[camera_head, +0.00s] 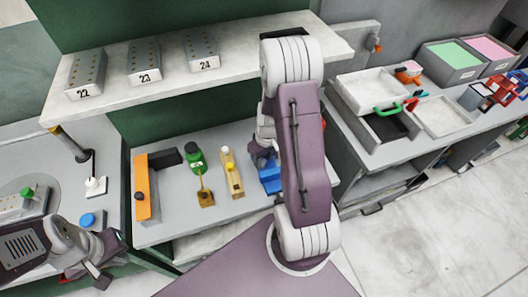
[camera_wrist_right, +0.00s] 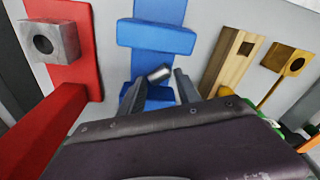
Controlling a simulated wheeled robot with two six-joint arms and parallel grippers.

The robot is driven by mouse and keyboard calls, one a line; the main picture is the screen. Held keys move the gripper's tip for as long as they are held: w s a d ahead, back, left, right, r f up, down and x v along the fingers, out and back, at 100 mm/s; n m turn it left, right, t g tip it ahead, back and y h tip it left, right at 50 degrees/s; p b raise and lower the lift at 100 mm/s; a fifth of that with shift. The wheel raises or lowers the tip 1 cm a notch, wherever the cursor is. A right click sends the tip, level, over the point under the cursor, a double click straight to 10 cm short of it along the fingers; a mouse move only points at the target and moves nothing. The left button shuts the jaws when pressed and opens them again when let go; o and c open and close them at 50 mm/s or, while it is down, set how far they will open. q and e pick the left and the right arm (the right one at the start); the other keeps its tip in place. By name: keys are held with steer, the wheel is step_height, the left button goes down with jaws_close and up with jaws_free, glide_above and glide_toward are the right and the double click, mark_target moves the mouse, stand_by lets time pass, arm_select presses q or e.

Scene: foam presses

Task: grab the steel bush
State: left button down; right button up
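The steel bush (camera_wrist_right: 160,73) is a small silver cylinder in the right wrist view, lying at a slant by the blue fixture (camera_wrist_right: 157,37). My right gripper (camera_wrist_right: 158,92) is open, with one dark finger on each side of the bush. I see small gaps, and no clear grip on it. In the head view my right arm hides the bush and most of this gripper; part of the blue fixture (camera_head: 270,180) shows beside the arm. My left gripper (camera_head: 104,262) is at the lower left, and its fingers look apart and empty.
A red fixture with a grey block (camera_wrist_right: 55,42) stands left of the blue one in the wrist view; a wooden fixture (camera_wrist_right: 232,48) and a brass piece (camera_wrist_right: 288,60) stand right. A shelf (camera_head: 225,66) with numbered blocks overhangs the bench (camera_head: 235,208).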

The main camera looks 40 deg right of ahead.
steer(key=shift+f, duration=0.75)
